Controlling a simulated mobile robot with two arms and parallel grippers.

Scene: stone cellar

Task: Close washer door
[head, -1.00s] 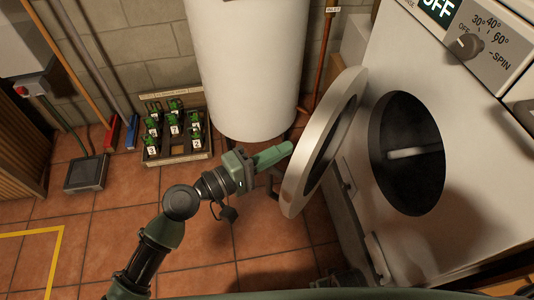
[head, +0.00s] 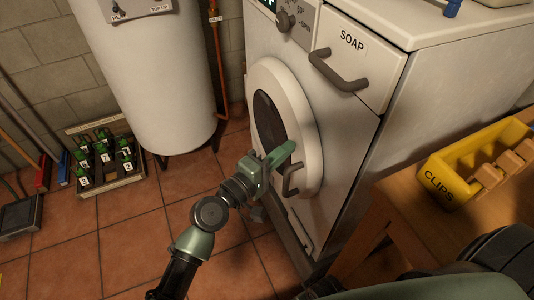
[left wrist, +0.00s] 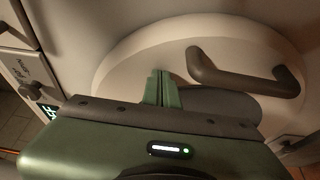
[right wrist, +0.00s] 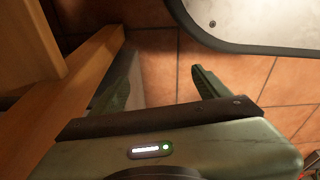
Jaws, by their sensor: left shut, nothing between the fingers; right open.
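The washer (head: 390,80) stands at the right of the head view. Its round white door (head: 308,120) with a dark window now covers the opening and lies against or very near the front; I cannot tell whether a small gap is left. The grey door handle (head: 291,179) is on the door's lower right; it also shows in the left wrist view (left wrist: 240,78). My left gripper (head: 290,148) is shut and empty, its fingertips at the door's face beside the handle. My right gripper (right wrist: 155,82) is open and empty above the tiled floor.
A wooden bench (head: 410,200) with a yellow clips box (head: 440,180) stands right of the washer. A white tank (head: 150,80) and a rack of green-topped items (head: 108,165) are at the left. The tiled floor before the washer is open.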

